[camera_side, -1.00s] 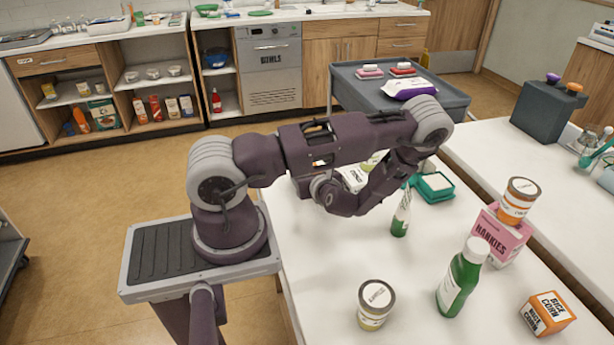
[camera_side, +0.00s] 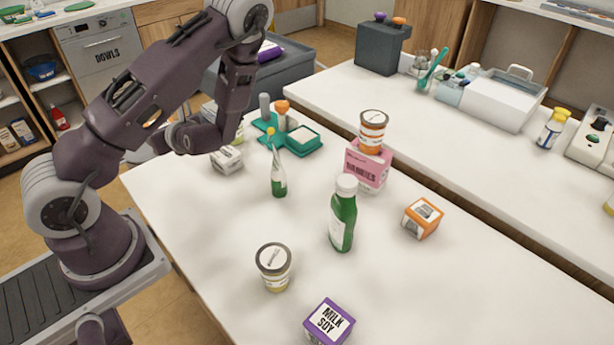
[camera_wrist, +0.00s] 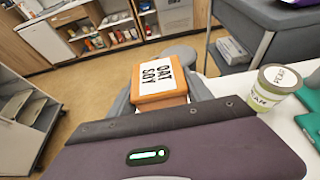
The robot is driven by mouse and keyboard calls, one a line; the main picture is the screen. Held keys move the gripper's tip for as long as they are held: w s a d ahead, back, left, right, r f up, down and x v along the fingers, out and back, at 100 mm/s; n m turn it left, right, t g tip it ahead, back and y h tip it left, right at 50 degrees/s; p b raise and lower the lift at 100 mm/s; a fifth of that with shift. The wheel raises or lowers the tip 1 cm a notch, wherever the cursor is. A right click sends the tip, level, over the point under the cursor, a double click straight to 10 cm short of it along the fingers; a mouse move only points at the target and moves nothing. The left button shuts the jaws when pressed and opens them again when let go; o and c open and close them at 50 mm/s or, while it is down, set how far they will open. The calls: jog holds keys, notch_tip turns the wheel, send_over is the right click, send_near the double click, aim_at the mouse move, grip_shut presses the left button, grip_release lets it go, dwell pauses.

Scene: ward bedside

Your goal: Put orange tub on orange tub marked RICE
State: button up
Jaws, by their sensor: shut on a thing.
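My gripper (camera_wrist: 160,98) is shut on an orange box-like tub (camera_wrist: 160,78) with a white label reading OAT SOY. In the wrist view its grey fingers show on either side of the tub, with floor behind it. In the side view the held tub is hidden by my arm. Another orange box-like tub (camera_side: 422,218) sits at the right of the white table, apart from my gripper. Its label is too small to read now but showed RICE CORN earlier. A round orange tub (camera_side: 373,132) with a brown lid stands on a pink box (camera_side: 366,167).
A green bottle (camera_side: 342,215), a smaller green bottle (camera_side: 277,170), a yellow-banded jar (camera_side: 273,268) and a purple box (camera_side: 328,322) stand on the table (camera_side: 210,215). A teal tray (camera_side: 303,140) is farther back. The table's right front is clear.

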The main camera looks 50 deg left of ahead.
notch_tip(320, 180, up, 16)
jog(key=w+d+m+t+h, duration=0.2)
jog(key=w+d+m+t, duration=0.2)
jog(key=w+d, duration=0.65)
jog(key=w+d+m+t+h, duration=0.1)
jog(key=w+d+m+t, duration=0.5)
jog(key=w, duration=0.7)
jog(key=m+t+h, duration=0.4)
jog(key=m+h, duration=0.4)
jog(key=h, duration=0.2)
send_over(425, 211)
notch_tip(425, 211, down, 21)
jog(key=shift+f, duration=0.1)
